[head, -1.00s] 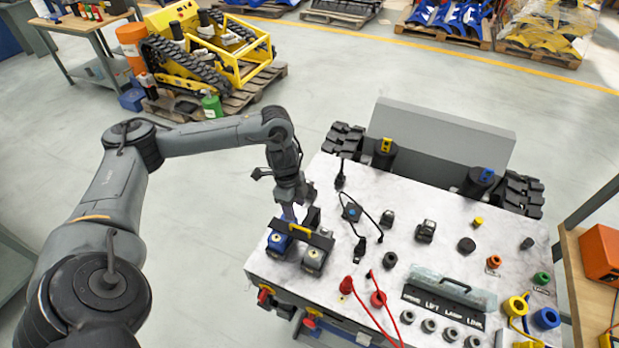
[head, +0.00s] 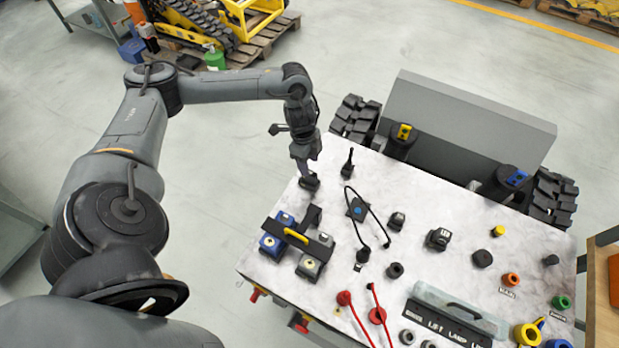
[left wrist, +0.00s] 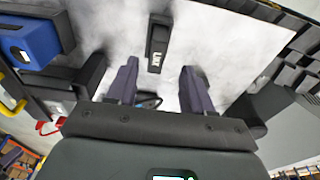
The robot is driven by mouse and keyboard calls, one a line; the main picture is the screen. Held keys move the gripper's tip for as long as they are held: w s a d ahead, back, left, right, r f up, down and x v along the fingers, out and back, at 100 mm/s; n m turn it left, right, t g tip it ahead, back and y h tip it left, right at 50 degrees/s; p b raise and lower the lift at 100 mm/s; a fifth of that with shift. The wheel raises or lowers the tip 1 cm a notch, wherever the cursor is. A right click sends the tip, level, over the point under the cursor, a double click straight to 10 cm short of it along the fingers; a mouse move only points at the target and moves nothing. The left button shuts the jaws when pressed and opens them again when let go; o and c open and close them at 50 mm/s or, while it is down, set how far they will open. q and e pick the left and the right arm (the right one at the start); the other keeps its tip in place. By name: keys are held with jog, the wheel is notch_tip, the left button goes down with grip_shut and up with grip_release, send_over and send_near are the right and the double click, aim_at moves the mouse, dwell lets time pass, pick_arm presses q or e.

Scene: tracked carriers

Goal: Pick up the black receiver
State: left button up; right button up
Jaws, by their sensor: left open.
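My right gripper is not in view.
Two blue and grey boxes (head: 279,243) under a black bar with a yellow handle stand in front of the gripper. A dark cabled part (head: 357,209) lies right of it. A tracked carrier with a grey panel (head: 465,113) borders the back edge.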

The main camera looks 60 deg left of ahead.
aim_at(309, 178)
pick_arm(q)
jog(key=shift+f, duration=0.4)
jog(key=f, duration=0.3)
jog(key=shift+s+d+f+b, duration=0.15)
jog(key=shift+d+f+b, duration=0.15)
jog(key=shift+d+f, duration=0.1)
jog(key=shift+f, duration=0.6)
grip_shut()
